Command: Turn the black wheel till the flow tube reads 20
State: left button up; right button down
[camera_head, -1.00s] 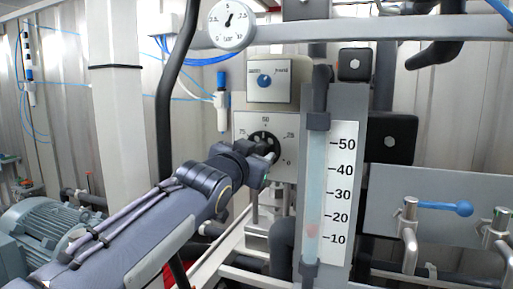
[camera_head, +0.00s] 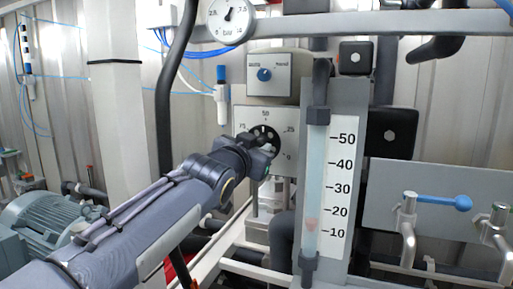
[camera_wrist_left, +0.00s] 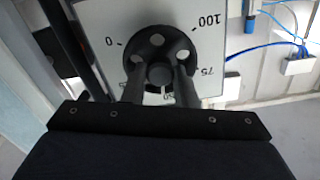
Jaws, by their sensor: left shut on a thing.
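The black wheel (camera_head: 262,131) sits on a pale dial plate (camera_head: 240,119) marked 0 to 100. It also shows in the left wrist view (camera_wrist_left: 156,39). My left gripper (camera_head: 265,145) is shut on the wheel, its two fingers (camera_wrist_left: 161,78) on either side of the round hub. The gripper hides part of the wheel and dial in the head view. The flow tube (camera_head: 315,170) stands upright to the right, beside a white scale (camera_head: 341,180). Its small reddish float (camera_head: 312,224) sits between the 10 and 20 marks, about midway. My right gripper is out of view.
A round pressure gauge (camera_head: 229,20) hangs above the dial. A box with a blue knob (camera_head: 264,74) is just above the wheel. A blue-handled valve (camera_head: 440,204) is at the right. A dark vertical hose (camera_head: 164,120) runs close to my left arm.

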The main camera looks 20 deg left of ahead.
pick_arm(q)
jog(key=n, duration=0.3)
jog(key=shift+n+b, duration=0.4)
jog(key=o, duration=1)
jog(key=shift+s, duration=0.15)
jog(key=s+b, duration=0.4)
jog(key=s, duration=0.3)
jog(key=shift+s+d, duration=0.2)
jog(key=shift+s, duration=0.1)
